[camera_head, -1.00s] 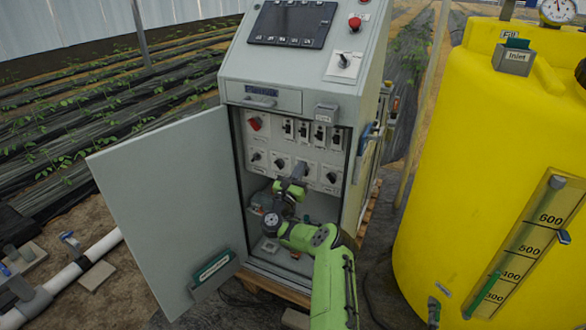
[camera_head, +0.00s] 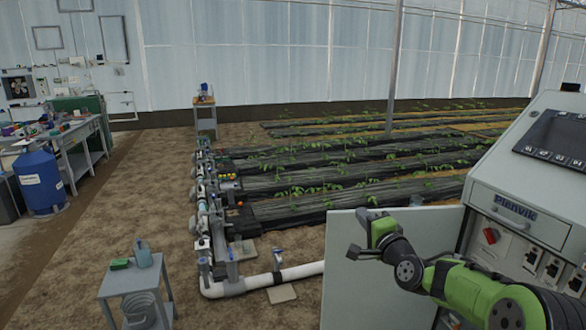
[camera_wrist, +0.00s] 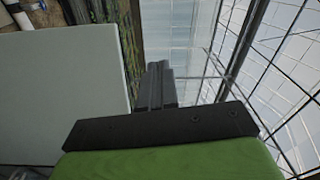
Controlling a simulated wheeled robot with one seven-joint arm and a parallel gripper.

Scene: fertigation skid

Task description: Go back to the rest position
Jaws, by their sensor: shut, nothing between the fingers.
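My gripper (camera_wrist: 158,68) shows in the wrist view with its dark fingers together and nothing between them. In the head view my gripper (camera_head: 356,251) is a small dark shape at the end of my folded green arm, in front of the open cabinet door. The pale door (camera_head: 345,290) stands open to the left of the grey control cabinet (camera_head: 485,190). The door also fills the left of the wrist view (camera_wrist: 60,95). My arm hides part of the door and the cabinet's lower front.
A white pipe (camera_head: 300,271) and a valve manifold (camera_head: 205,215) run left of the door. A small grey stand (camera_head: 135,282) is at lower left. A blue barrel (camera_head: 40,182) and a workbench (camera_head: 75,135) are farther left. Bare soil lies between them.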

